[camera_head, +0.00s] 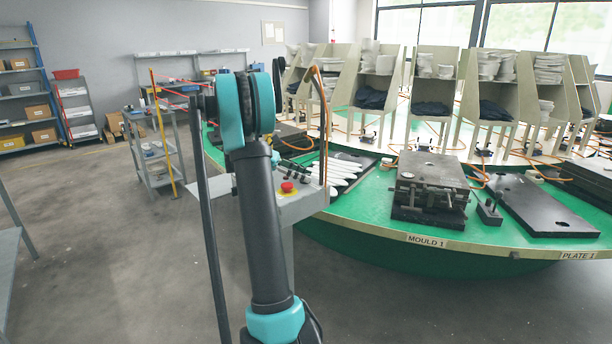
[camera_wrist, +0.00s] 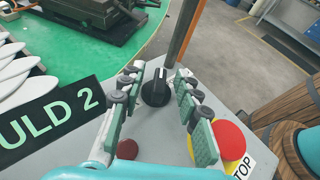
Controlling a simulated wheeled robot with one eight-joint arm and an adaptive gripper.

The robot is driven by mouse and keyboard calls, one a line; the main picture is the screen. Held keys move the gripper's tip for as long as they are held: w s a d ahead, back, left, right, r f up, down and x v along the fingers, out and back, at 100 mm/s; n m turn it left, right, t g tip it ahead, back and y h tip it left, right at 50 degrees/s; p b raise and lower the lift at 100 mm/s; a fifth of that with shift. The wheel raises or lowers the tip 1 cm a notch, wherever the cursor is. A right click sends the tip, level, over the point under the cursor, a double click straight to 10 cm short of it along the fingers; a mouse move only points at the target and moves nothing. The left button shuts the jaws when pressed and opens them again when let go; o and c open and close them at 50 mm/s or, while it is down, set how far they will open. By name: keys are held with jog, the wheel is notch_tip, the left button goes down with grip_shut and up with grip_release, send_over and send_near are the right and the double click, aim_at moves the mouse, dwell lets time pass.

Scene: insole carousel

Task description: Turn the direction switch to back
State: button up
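The direction switch (camera_wrist: 156,88) is a black rotary knob on a grey console top in the wrist view. Its grip bar runs roughly up and down the picture; I cannot read its position marks. My gripper (camera_wrist: 160,75) is open, with one finger on each side of the knob. I see gaps between the fingers and the knob, and nothing is held. In the head view the console (camera_head: 312,203) stands behind my arm, at the green table's edge. The knob and my gripper are not visible there.
A red stop button (camera_wrist: 232,145) sits close to my right finger, and a dark red round button (camera_wrist: 128,149) lies near the left finger. White insoles (camera_head: 343,172) lie on the green table (camera_head: 372,204).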

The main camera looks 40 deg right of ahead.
grip_shut()
jog(key=shift+n+t, duration=0.3)
jog(key=n+t+h, duration=0.2)
jog(key=shift+s+a+n+t, duration=0.15)
jog(key=shift+s+n+t, duration=0.05)
jog(key=shift+n+t, duration=0.2)
jog(key=n+t+h, duration=0.1)
jog(key=n+t, duration=0.3)
jog(key=t, duration=0.1)
jog(key=shift+s, duration=0.2)
jog(key=n+t, duration=0.5)
jog(key=shift+s+y, duration=0.2)
jog(key=shift+y, duration=0.2)
jog(key=shift+n+t+y, duration=1)
jog(key=shift+n+t, duration=0.7)
jog(key=shift+t, duration=0.3)
jog(key=shift+n+t+y, duration=0.3)
jog(key=shift+n+y, duration=0.1)
